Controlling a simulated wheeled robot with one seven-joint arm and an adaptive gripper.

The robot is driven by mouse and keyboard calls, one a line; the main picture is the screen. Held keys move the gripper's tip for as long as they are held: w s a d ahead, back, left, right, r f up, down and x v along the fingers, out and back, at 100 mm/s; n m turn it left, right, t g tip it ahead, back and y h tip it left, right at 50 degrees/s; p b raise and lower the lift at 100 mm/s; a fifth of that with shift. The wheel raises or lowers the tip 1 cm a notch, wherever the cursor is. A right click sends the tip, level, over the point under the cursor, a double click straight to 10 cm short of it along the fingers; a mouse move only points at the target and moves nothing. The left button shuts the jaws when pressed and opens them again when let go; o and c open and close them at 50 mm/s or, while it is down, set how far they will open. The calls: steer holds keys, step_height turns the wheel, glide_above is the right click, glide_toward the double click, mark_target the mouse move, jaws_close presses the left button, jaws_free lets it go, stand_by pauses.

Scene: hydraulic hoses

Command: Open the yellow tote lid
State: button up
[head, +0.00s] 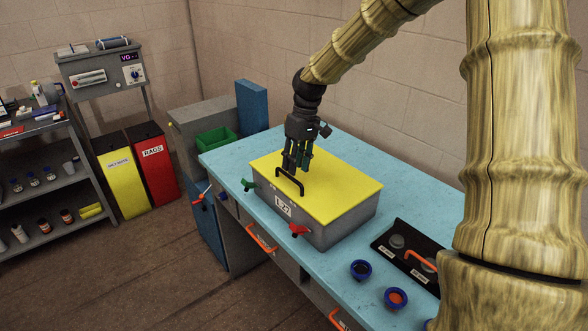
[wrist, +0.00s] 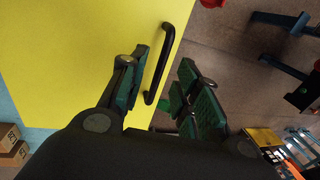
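The grey tote (head: 345,222) stands on the blue bench, with its flat yellow lid (head: 330,193) lying closed on top. A black bar handle (head: 289,181) is on the lid near the front edge; it also shows in the wrist view (wrist: 159,65). My gripper (head: 296,166) points down over the lid just behind or above the handle. In the wrist view, the green-padded fingers of my gripper (wrist: 166,68) are apart, and the handle appears between them. I cannot tell whether a finger touches the handle. Nothing is held.
On the blue bench top (head: 430,192), a green-handled fitting (head: 248,185) and a red-handled one (head: 299,230) sit by the tote's front. A black panel (head: 408,248) and blue cups (head: 361,269) lie to the right. A green bin (head: 216,141) is behind left.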

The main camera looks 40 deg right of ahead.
mark_target(295, 187)
steer(key=shift+s+a+f, duration=0.15)
steer(key=shift+f, duration=0.25)
steer(key=shift+s+a+f, duration=0.1)
steer(key=shift+s+f, duration=0.05)
steer(key=shift+f, duration=0.2)
steer(key=shift+w+f+p, duration=0.15)
steer(key=shift+f+p, duration=0.15)
steer(key=shift+f, duration=0.5)
steer(key=shift+a, duration=0.1)
steer(key=shift+r, duration=0.1)
jaws_close()
